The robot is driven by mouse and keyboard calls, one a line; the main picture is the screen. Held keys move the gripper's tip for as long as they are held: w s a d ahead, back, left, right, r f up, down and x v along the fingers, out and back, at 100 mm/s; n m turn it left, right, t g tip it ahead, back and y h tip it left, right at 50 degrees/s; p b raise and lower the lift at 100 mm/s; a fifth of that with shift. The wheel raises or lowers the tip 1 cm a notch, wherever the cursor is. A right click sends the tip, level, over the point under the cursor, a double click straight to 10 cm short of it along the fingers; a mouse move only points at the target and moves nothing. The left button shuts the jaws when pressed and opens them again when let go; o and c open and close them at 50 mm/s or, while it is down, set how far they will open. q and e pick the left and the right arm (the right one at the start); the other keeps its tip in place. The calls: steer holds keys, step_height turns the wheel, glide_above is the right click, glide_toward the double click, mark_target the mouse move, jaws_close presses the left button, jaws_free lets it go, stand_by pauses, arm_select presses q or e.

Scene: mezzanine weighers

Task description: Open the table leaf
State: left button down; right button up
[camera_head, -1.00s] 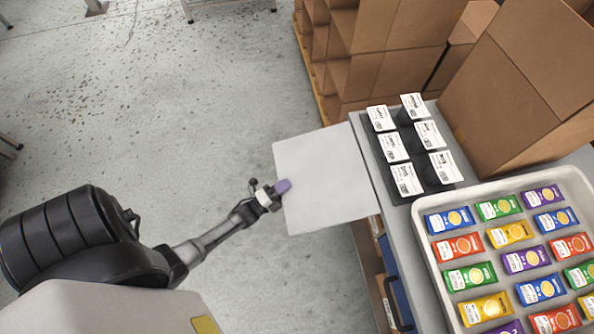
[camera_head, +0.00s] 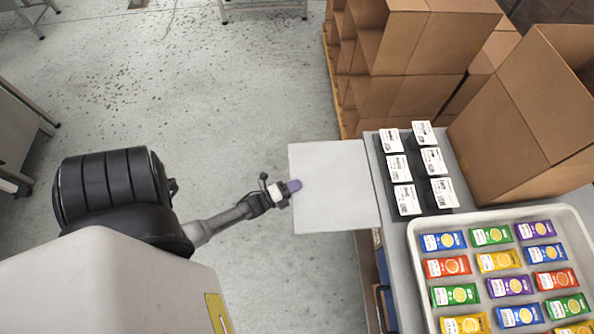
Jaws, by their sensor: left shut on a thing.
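The table leaf (camera_head: 335,190) is a pale grey square panel beside the left edge of the grey table (camera_head: 398,240). It looks raised out to the side, roughly level with the tabletop; the hinge itself cannot be made out. The lower finger is hidden under the leaf. My right gripper is out of view.
A white tray (camera_head: 413,262) of colourful packets sits on the table's near part. Several labelled black containers (camera_head: 405,198) stand on a dark base behind it. An open cardboard box (camera_head: 522,105) and stacked cartons (camera_head: 420,40) are at the back.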

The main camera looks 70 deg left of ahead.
arm_select(q)
steer(key=c, duration=1)
jaws_free()
steer(key=shift+c, duration=0.2)
steer(key=s+b, duration=0.1)
steer(key=s, duration=1.2)
steer(key=shift+s+d+b, duration=0.3)
steer(key=shift+s, duration=0.1)
